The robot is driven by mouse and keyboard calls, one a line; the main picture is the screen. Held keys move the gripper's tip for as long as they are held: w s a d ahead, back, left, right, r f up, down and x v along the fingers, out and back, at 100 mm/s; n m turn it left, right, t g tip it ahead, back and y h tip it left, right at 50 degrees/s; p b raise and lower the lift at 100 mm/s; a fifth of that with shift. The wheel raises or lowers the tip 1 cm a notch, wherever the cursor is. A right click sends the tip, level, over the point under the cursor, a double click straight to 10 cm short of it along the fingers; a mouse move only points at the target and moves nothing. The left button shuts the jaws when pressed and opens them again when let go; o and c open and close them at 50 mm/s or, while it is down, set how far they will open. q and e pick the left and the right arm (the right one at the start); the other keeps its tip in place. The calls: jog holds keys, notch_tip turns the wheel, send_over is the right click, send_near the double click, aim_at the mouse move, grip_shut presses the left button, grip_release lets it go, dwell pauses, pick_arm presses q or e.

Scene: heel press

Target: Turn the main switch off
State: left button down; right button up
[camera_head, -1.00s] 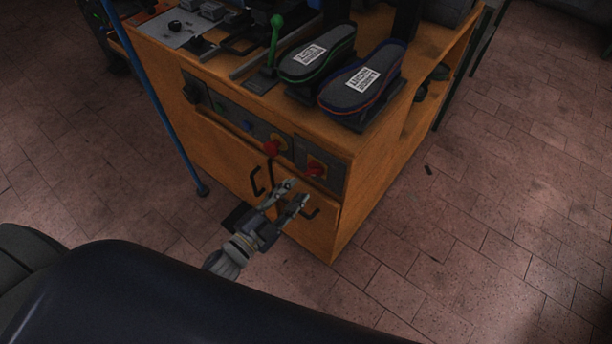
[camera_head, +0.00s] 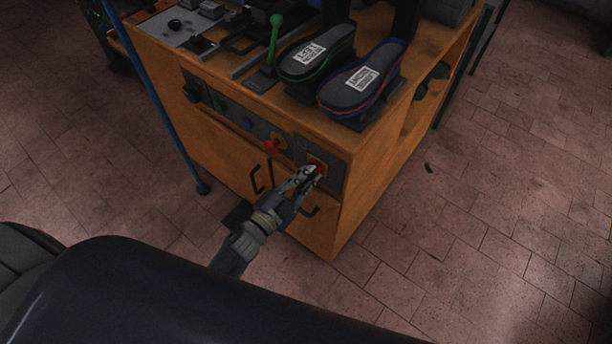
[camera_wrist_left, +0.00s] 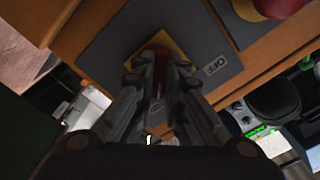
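The main switch (camera_head: 319,165) is a red handle on a yellow plate at the right end of the panel on the wooden cabinet. My left gripper (camera_head: 312,171) is at the switch, its fingers drawn close together and covering much of it. In the left wrist view the red handle (camera_wrist_left: 159,78) shows as a narrow strip between the two fingers, which look closed on its sides. The yellow plate (camera_wrist_left: 161,42) shows beyond the fingertips, and an OFF label (camera_wrist_left: 215,66) is beside it. The exact contact is dark and partly hidden. My right gripper is not in view.
A red mushroom button (camera_head: 272,146) sits on the panel just left of the switch. Black door handles (camera_head: 262,178) stick out below the panel. Two shoe soles (camera_head: 362,78) and a green lever (camera_head: 275,38) are on top. A blue pole (camera_head: 160,105) stands at left.

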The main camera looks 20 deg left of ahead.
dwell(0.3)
pick_arm(q)
jog(key=n+p, duration=0.4)
jog(key=n, duration=1.3)
jog(key=shift+n, duration=0.4)
dwell(0.4)
jog(key=c, duration=1.7)
grip_release()
jog(key=shift+o, duration=0.2)
jog(key=shift+s, duration=0.1)
